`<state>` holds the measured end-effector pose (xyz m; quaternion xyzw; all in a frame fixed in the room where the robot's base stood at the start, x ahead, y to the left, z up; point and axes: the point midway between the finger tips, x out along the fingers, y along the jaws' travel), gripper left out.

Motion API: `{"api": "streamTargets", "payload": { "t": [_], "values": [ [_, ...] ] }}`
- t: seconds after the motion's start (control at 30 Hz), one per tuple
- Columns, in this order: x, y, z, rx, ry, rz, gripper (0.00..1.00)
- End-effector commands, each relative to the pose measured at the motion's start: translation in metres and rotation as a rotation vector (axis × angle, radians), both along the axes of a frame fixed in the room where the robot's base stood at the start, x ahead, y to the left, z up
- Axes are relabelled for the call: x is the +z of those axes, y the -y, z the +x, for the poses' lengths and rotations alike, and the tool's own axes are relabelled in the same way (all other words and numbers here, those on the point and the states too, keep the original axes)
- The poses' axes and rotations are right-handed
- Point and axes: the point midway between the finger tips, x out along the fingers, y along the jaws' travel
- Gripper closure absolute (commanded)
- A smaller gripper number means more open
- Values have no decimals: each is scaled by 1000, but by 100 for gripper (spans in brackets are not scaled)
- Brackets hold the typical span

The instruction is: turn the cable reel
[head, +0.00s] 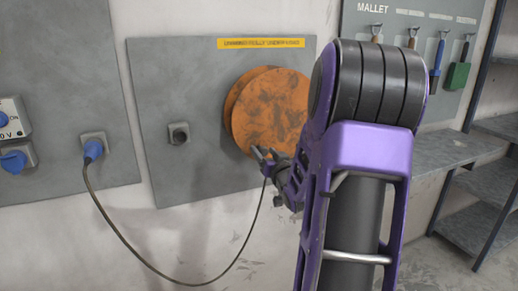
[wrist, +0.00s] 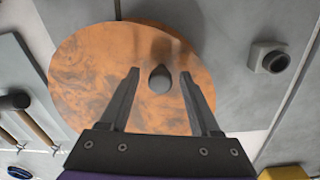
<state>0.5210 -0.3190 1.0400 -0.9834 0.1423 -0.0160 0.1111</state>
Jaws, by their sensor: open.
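The cable reel (head: 268,108) is a worn orange disc mounted on a grey wall panel. In the wrist view the reel's face (wrist: 90,75) fills much of the picture, with a dark rounded knob (wrist: 160,80) on it. My gripper (head: 263,155) is at the reel's lower edge in the head view. In the wrist view my gripper (wrist: 160,73) is open, with one finger on each side of the knob. Gaps show between the knob and both fingers. My arm hides the reel's right side in the head view.
A dark cable (head: 130,241) hangs from a blue plug (head: 93,149) and rises toward my gripper; its end is unclear. A dark socket (head: 179,135) is left of the reel. Tools (head: 437,57) hang at right above a grey bench (head: 455,148).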

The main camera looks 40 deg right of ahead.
Motion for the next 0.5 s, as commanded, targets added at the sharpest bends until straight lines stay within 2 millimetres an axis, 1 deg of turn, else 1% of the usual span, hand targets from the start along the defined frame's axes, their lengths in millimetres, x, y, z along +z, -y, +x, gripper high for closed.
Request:
{"api": "streamTargets", "payload": {
  "t": [0.43,0.47,0.5],
  "values": [
    [0,0,-2,0,0,0,37],
    [0,0,-2,0,0,0,40],
    [0,0,-2,0,0,0,47]
  ]
}}
